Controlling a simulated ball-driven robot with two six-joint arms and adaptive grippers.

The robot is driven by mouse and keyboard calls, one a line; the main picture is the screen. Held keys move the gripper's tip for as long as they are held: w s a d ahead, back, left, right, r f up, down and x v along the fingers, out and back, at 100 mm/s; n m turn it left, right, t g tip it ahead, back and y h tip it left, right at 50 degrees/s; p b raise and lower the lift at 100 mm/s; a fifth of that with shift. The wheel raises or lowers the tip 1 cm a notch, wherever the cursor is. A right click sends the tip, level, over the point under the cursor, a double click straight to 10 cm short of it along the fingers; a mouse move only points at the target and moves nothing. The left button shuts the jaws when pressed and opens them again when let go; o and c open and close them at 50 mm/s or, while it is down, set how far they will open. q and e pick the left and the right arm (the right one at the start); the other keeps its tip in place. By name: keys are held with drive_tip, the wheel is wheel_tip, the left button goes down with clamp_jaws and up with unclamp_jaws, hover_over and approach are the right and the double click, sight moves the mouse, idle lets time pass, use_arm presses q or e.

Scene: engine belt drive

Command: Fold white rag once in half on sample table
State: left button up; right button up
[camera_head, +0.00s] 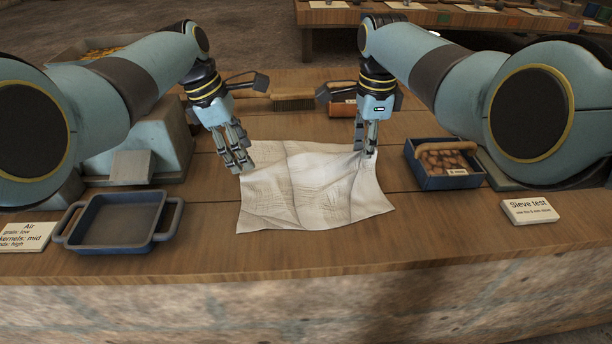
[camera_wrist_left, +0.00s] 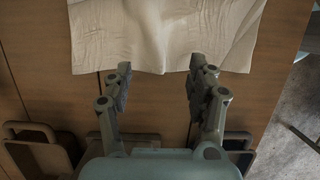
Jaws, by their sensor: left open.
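The white rag (camera_head: 300,190) lies spread on the wooden table (camera_head: 420,225), wrinkled with soft creases, and its near edge hangs slightly uneven. It also shows in the left wrist view (camera_wrist_left: 150,30), beyond the fingertips. My left gripper (camera_head: 239,162) is open and empty at the rag's far left corner. Its two separated fingers show in the left wrist view (camera_wrist_left: 160,75). My right gripper (camera_head: 366,152) points down at the rag's far right corner. Its fingers look close together and the cloth is creased around their tips, but I cannot tell whether they pinch it.
An empty blue tray (camera_head: 118,222) stands at the left. A blue box (camera_head: 445,165) of brown pieces stands to the right, near a "Sieve test" card (camera_head: 529,211). A brush (camera_head: 292,101) lies behind the rag. The table in front of the rag is clear.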

drive_tip(key=o, duration=1.8)
use_arm(q)
wheel_tip(320, 180, up, 6)
drive_tip(key=p, duration=0.5)
use_arm(e)
wheel_tip(320, 180, up, 6)
drive_tip(key=shift+f, duration=0.25)
use_arm(q)
drive_tip(key=shift+w, duration=0.15)
